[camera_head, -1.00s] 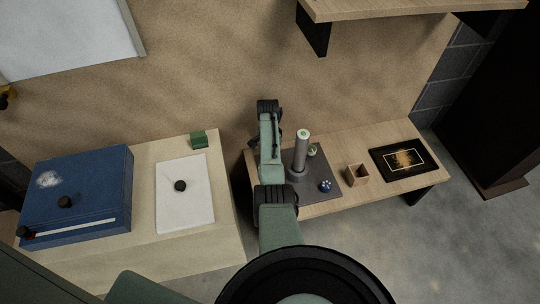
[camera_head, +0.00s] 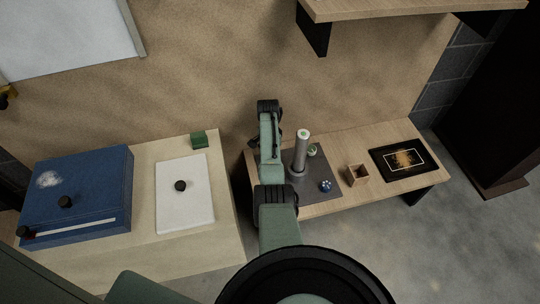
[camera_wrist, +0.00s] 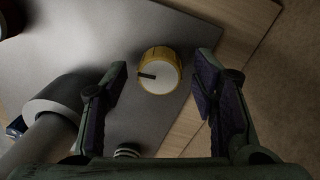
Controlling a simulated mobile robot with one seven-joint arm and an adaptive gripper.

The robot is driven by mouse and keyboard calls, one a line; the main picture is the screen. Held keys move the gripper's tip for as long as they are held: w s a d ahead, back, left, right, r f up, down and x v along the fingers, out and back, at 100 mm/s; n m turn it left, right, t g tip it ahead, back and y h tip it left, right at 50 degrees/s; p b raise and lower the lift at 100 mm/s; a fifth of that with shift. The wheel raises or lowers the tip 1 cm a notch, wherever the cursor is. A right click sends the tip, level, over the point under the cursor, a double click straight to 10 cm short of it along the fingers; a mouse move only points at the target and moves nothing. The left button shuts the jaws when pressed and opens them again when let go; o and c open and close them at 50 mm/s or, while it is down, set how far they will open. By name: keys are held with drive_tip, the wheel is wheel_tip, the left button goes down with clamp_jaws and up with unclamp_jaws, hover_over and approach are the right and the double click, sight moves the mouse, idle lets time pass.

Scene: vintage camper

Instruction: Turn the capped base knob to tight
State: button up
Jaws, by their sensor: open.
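The capped base knob (camera_wrist: 160,70) is a yellow ribbed knob with a pale flat cap and a dark pointer mark reaching from the middle of the cap to its left. It sits on a grey base plate (camera_wrist: 130,40). My gripper (camera_wrist: 163,76) is open, with one finger on each side of the knob and visible gaps on both sides. In the head view my arm hides the knob and the gripper's fingertips. The base plate (camera_head: 323,188) shows there with its upright grey post (camera_head: 301,155).
The post (camera_wrist: 55,115) stands close to my left finger.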

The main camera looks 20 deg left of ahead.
wheel_tip(320, 180, up, 12)
drive_tip(key=shift+w+a, duration=0.2)
drive_tip(key=shift+a, duration=0.05)
idle(0.3)
drive_tip(key=shift+s, duration=0.1)
idle(0.3)
